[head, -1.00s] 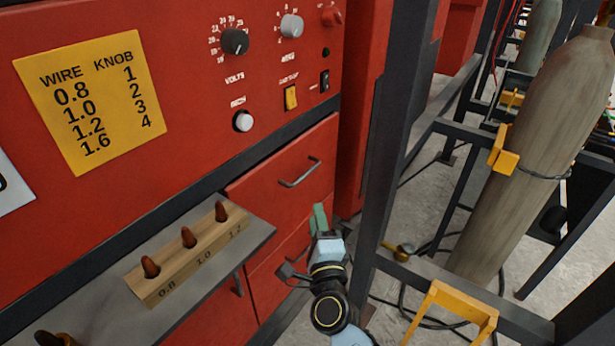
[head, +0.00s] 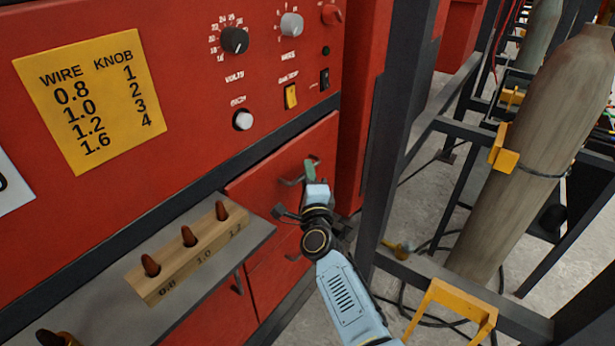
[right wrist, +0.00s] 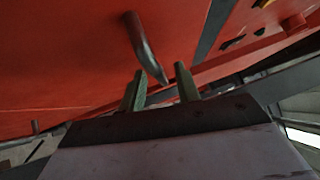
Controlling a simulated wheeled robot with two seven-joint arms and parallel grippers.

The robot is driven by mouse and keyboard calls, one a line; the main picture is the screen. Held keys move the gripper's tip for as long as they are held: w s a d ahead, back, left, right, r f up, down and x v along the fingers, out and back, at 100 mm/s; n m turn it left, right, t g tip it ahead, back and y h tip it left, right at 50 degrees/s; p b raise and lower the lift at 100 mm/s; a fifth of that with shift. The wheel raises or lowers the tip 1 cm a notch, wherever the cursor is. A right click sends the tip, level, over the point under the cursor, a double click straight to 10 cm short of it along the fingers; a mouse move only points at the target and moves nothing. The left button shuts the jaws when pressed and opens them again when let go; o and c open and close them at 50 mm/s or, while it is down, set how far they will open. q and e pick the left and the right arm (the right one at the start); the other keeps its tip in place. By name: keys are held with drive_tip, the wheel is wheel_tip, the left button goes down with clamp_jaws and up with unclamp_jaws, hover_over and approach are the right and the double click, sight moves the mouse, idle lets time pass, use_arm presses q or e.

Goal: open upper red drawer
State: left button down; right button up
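The upper red drawer (head: 262,190) is shut in the red cabinet, below the knob panel. Its metal handle (head: 289,182) is partly hidden behind my right gripper (head: 309,168), which is at the handle's right end. In the right wrist view the handle (right wrist: 143,46) comes down toward the gap between the two green fingers of my right gripper (right wrist: 160,88). The fingers are apart, and I cannot see them pressing on the handle. A lower red drawer (head: 270,275) is below, partly covered by my right arm. My left gripper is out of view.
A grey shelf (head: 205,260) with a wooden block (head: 190,250) of brown pegs juts out left of the drawers. A dark upright post (head: 392,130) stands close to the right of my arm. A gas cylinder (head: 540,150) leans further right.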

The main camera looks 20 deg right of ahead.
drive_tip(key=shift+c, duration=0.4)
clamp_jaws()
drive_tip(key=shift+s, duration=0.1)
